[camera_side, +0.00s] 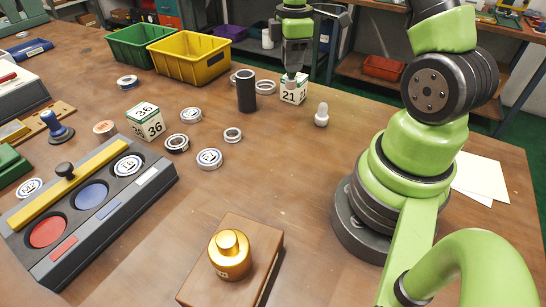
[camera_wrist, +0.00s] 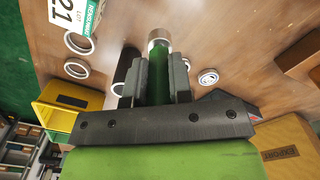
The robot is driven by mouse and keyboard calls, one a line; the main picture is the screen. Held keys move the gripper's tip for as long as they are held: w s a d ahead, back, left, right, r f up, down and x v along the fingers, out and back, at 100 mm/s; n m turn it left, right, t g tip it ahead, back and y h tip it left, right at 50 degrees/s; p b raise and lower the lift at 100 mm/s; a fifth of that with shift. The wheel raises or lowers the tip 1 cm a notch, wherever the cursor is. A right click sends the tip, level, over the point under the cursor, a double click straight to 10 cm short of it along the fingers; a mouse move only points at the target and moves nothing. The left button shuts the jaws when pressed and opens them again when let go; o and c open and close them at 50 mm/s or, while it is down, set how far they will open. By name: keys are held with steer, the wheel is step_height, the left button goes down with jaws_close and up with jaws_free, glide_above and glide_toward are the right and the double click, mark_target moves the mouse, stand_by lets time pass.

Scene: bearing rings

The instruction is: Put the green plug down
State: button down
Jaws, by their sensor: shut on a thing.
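In the wrist view the green plug (camera_wrist: 158,75), a green cylinder with a pale metal end, sits between the two grey fingers of my gripper (camera_wrist: 162,85), which is shut on it. In the side view my gripper (camera_side: 294,68) points down at the back of the table, in front of or above the white block marked 21 (camera_side: 293,92). There the plug's green body is hidden by the fingers. I cannot tell from the side view whether its lower end touches anything.
A black cylinder (camera_side: 246,92) stands left of my gripper, with rings (camera_side: 265,87) around it. A small white peg (camera_side: 321,116) stands to the right. Yellow (camera_side: 190,62) and green (camera_side: 130,50) bins are at back left. A grey ring tray (camera_side: 90,215) lies front left.

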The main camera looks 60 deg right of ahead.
steer(key=s+a+n, duration=0.3)
steer(key=a+n, duration=0.6)
steer(key=a, duration=0.5)
steer(key=shift+n, duration=0.3)
steer(key=shift+d+f, duration=0.1)
steer(key=shift+f, duration=4.9)
steer(key=shift+f, duration=0.15)
steer(key=c, duration=1)
jaws_free()
